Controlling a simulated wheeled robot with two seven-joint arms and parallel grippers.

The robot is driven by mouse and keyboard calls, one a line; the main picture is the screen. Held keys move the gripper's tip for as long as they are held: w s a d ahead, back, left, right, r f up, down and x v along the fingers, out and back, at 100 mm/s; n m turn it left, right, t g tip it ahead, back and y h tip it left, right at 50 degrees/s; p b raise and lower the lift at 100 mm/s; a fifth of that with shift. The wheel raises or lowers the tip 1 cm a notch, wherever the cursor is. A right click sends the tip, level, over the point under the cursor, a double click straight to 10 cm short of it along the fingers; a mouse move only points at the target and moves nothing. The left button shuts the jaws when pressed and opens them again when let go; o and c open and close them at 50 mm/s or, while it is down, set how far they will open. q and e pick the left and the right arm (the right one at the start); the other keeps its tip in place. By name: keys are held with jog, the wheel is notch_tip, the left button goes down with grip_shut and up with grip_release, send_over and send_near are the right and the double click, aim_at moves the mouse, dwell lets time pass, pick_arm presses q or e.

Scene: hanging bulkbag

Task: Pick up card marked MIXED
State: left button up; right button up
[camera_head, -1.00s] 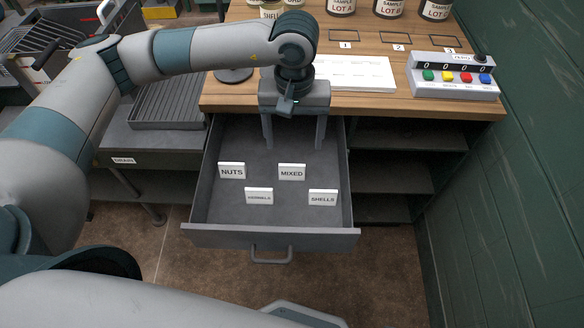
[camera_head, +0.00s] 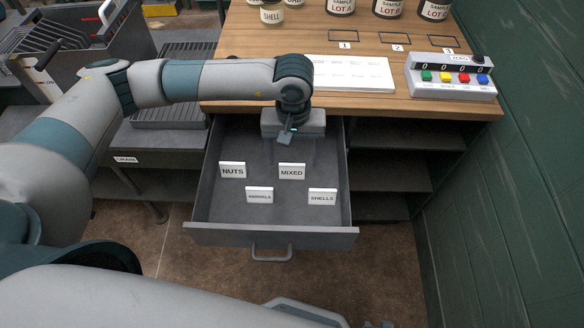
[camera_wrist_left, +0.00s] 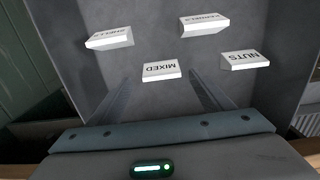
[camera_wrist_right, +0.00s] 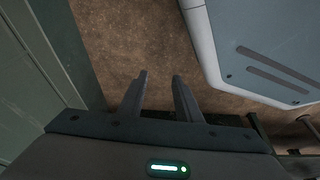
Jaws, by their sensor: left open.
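The white card marked MIXED (camera_head: 292,171) stands in the open grey drawer (camera_head: 345,215), in the middle of the group of cards. It also shows in the left wrist view (camera_wrist_left: 161,71), upside down, just ahead of the fingers. My left gripper (camera_head: 293,162) points down into the back of the drawer, open and empty, its fingertips close behind and above the MIXED card. In the left wrist view the two fingers (camera_wrist_left: 160,88) are spread wide. My right gripper (camera_wrist_right: 161,77) shows in its own wrist view, with its fingers apart and empty above the brown floor.
Cards marked NUTS (camera_head: 232,170), KERNELS (camera_head: 259,195) and SHELLS (camera_head: 322,197) stand close around in the drawer. The wooden worktop (camera_head: 240,103) overhangs the drawer's back. A button box (camera_head: 450,77) and several jars sit on top. Dark open shelves (camera_head: 395,178) lie to the right.

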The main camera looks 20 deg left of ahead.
aim_at(292, 166)
pick_arm(q)
jog(key=shift+a+f+p, duration=0.15)
jog(key=shift+f+p, duration=0.3)
jog(key=shift+f, duration=1.6)
jog(key=c, duration=1.1)
